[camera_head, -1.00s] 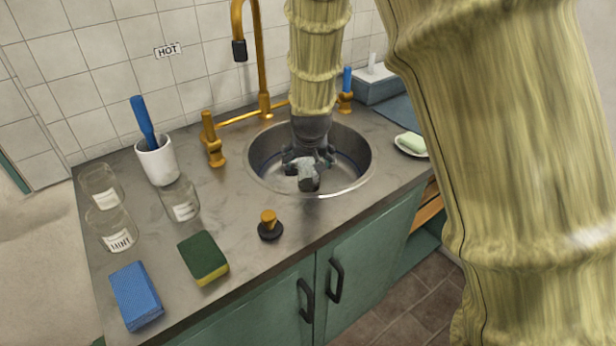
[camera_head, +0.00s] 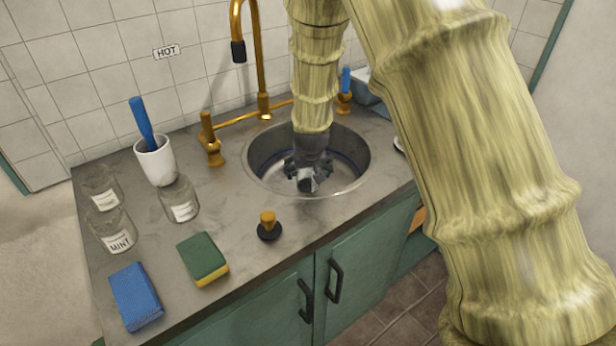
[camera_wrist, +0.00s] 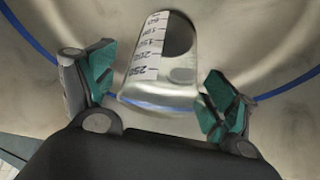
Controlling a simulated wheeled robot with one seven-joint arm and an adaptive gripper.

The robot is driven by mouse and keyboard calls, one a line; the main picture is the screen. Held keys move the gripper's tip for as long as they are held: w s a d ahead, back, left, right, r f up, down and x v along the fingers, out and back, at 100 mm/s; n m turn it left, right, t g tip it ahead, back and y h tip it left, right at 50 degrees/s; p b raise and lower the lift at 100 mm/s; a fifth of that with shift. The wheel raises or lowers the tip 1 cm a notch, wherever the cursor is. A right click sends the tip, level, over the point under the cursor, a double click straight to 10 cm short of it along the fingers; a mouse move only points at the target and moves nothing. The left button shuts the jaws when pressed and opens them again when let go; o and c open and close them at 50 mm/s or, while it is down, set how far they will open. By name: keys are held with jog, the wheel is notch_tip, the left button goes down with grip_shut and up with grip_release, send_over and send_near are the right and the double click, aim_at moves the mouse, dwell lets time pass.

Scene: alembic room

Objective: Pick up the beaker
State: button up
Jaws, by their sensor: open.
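The beaker (camera_wrist: 160,65) is clear glass with a white graduated scale. It is in the sink (camera_head: 262,178) in the wrist view, ahead of and between my gripper's fingers. My gripper (camera_wrist: 158,98) is open, with one green-padded finger on each side of the beaker's near end. I cannot tell whether the fingers touch the glass. In the head view my gripper (camera_head: 305,180) points down inside the round metal sink bowl, and the beaker is mostly hidden by it there.
A brass faucet (camera_head: 262,60) rises behind the sink.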

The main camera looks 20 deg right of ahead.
jog(key=c, duration=1.4)
jog(key=shift+r, duration=0.15)
jog(key=shift+r, duration=4.7)
jog(key=shift+r, duration=0.1)
